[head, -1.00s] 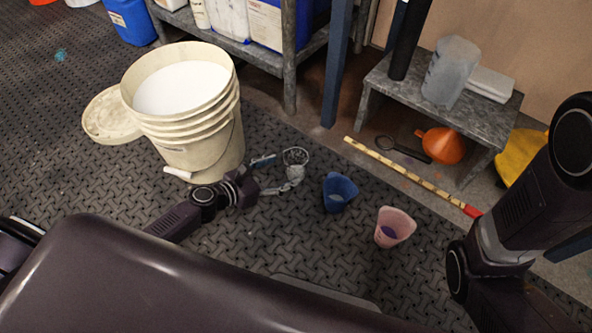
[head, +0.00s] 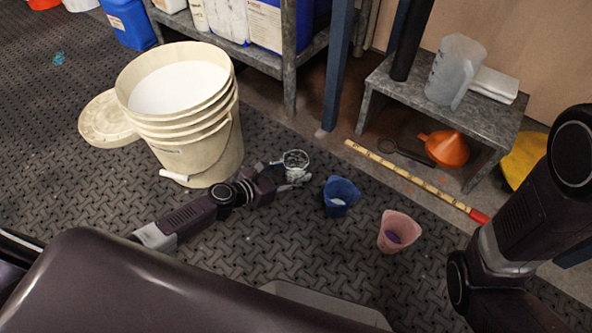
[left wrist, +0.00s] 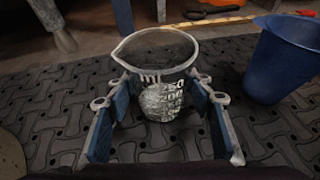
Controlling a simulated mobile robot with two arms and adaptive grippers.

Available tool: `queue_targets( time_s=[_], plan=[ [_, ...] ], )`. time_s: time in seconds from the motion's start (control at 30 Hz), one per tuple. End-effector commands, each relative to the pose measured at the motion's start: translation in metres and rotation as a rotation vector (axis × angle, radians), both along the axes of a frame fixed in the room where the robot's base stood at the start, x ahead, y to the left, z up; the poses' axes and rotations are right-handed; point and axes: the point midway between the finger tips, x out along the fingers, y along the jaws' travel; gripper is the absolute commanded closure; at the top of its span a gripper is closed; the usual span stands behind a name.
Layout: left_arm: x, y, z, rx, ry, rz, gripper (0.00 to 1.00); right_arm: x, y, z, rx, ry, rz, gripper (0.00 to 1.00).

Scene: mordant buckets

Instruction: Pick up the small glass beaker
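The small glass beaker (head: 295,158) stands upright on the dark textured mat, left of the blue cup. In the left wrist view the clear beaker (left wrist: 160,88), with white markings and a spout, stands between the fingertips of my left gripper (left wrist: 158,105). The blue-padded fingers are spread on either side, with gaps beside the beaker's lower part. In the head view my left gripper (head: 282,176) is low at the beaker's near left side. My right arm shows at the right edge; its gripper is out of view.
The blue cup (head: 341,197) is just right of the beaker, and a pink cup (head: 399,231) is farther right. A large white bucket (head: 199,150) stands close behind my left arm. A yellow stick (head: 415,182) and a grey step stool (head: 485,122) are beyond.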

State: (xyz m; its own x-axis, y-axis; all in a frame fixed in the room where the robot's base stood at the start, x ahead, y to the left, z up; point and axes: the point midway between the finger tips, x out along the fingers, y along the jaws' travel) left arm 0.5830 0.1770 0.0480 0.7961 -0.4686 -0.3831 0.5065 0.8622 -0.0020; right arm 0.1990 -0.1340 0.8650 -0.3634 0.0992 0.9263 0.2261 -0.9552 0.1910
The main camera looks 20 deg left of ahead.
Motion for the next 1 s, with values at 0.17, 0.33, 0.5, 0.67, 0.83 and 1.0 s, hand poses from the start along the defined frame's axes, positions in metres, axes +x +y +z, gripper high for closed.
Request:
queue_targets(
  time_s=[0.17,0.33,0.5,0.67,0.83,1.0],
  plan=[
    [0.0,0.0,0.0,0.0,0.0,0.001,0.76,0.0,0.0,0.0,0.0,0.0,0.0,0.78],
    [0.0,0.0,0.0,0.0,-0.001,0.001,0.79,0.0,0.0,0.0,0.0,0.0,0.0,0.78],
    [0.0,0.0,0.003,0.0,-0.001,0.001,0.79,0.0,0.0,0.002,0.0,0.0,0.0,0.78],
    [0.0,0.0,0.012,0.0,-0.001,0.001,0.79,0.0,0.0,0.011,0.0,0.001,0.0,0.78],
    [0.0,0.0,0.032,0.001,-0.002,0.001,0.79,0.001,0.0,0.03,0.0,0.001,0.0,0.78],
    [0.001,0.0,0.059,0.001,-0.002,0.001,0.79,0.001,0.0,0.055,0.0,0.002,-0.001,0.78]
  ],
)
